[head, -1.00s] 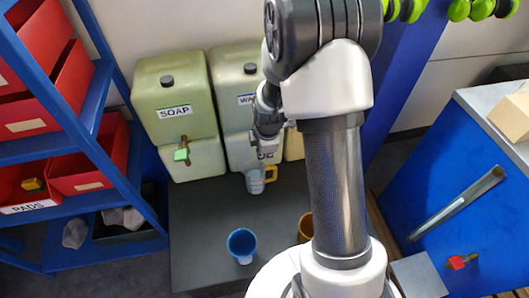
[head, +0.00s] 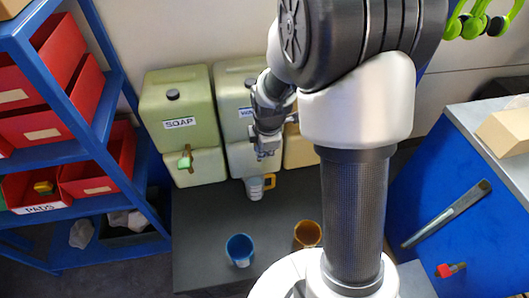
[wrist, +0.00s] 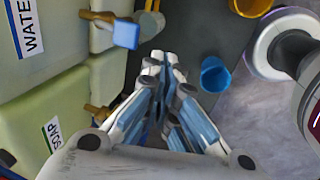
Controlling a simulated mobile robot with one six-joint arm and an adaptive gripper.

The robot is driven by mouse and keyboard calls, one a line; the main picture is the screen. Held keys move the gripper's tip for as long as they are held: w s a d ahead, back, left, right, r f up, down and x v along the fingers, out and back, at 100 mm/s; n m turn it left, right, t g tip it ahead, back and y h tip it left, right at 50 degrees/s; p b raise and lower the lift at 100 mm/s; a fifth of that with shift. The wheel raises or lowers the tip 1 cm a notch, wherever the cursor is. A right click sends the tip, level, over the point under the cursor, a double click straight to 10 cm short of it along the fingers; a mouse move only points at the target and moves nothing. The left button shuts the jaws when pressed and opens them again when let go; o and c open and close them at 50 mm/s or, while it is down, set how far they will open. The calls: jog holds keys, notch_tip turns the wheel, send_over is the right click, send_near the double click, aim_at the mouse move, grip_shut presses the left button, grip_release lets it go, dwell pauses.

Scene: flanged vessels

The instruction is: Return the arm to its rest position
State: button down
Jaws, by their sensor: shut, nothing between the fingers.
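My gripper (head: 266,152) hangs in front of the water vessel, above the dark table, with its fingers closed and empty. It also shows in the wrist view (wrist: 163,58), where the fingertips meet with nothing between them. My arm rises at the right of the head view and bends over toward the vessels, hiding part of the scene behind it. The gripper is apart from the clear measuring jug (head: 255,189) with a yellow handle, which stands upright below it on the table.
The soap vessel (head: 180,110) and the water vessel (head: 228,88) stand at the back. A blue cup (head: 240,249) and an orange cup (head: 307,234) stand on the table (head: 200,220). A blue shelf with red bins (head: 92,180) is at left, a blue cabinet (head: 470,200) at right.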

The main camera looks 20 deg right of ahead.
jog(key=shift+s+a+r, duration=0.1)
jog(key=shift+s+r, duration=0.15)
jog(key=shift+r, duration=0.4)
jog(key=shift+r, duration=0.1)
jog(key=s+a+r+m+t, duration=0.1)
jog(key=s+a+r+m, duration=0.2)
jog(key=s+r+m, duration=0.4)
jog(key=s+a+r+m, duration=0.25)
jog(key=s+r, duration=0.35)
jog(key=r, duration=0.3)
jog(key=s+a+r+m, duration=0.1)
jog(key=s+r+m, duration=0.2)
jog(key=s+m, duration=0.3)
jog(key=s, duration=0.2)
jog(key=shift+s+a+t+y, duration=0.2)
jog(key=shift+s+t+y, duration=0.1)
jog(key=shift+s+t, duration=0.1)
jog(key=shift+w+f, duration=0.1)
jog(key=shift+f, duration=0.05)
